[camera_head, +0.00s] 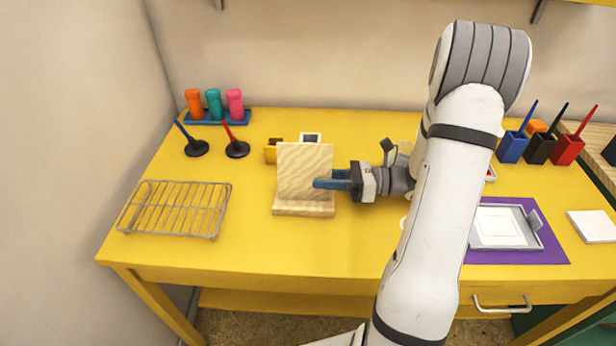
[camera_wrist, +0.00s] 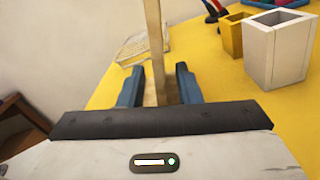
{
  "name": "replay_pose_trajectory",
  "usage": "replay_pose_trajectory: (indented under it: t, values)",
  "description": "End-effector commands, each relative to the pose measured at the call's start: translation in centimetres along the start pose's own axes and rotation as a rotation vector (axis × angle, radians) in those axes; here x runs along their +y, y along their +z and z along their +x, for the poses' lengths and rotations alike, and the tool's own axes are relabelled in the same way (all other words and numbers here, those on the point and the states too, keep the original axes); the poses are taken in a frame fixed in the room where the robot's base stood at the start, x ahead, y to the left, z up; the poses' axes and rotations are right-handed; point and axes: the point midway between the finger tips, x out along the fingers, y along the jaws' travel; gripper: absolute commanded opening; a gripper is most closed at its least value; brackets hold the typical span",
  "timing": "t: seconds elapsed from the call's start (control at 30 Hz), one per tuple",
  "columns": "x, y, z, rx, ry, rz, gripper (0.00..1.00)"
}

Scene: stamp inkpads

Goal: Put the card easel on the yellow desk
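The card easel (camera_head: 305,172) is pale wood, with an upright back panel and a ledge at its foot. It appears to stand upright on the yellow desk (camera_head: 250,245), left of the middle. My gripper (camera_head: 333,181) reaches in from the right at the panel's right side. In the wrist view the easel (camera_wrist: 154,50) is seen edge-on between the two blue fingers of my gripper (camera_wrist: 158,88). The fingers are apart, with a gap visible on the right side of the panel. Contact on the left side is hard to judge.
A wire rack (camera_head: 175,207) lies to the left. Two stamps (camera_head: 237,149) and a blue holder with bottles (camera_head: 217,118) stand behind it. A yellow box (camera_head: 270,150) and a white box (camera_head: 311,138) are behind the easel. The desk's front left is clear.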

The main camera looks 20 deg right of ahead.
Motion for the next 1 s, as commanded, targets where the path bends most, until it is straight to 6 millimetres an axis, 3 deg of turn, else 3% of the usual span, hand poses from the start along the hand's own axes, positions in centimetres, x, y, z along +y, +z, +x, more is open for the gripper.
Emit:
replay_pose_trajectory:
  t: [0.1,0.3,0.83,1.0]
  values:
    - [0.0,0.1,-2.1,-0.001,-0.003,0.000,0.31]
    - [0.0,0.1,-4.1,-0.001,-0.001,0.000,0.31]
    - [0.0,0.1,-4.3,0.002,0.000,-0.003,0.31]
    - [0.0,0.9,-4.4,0.091,-0.012,-0.094,0.31]
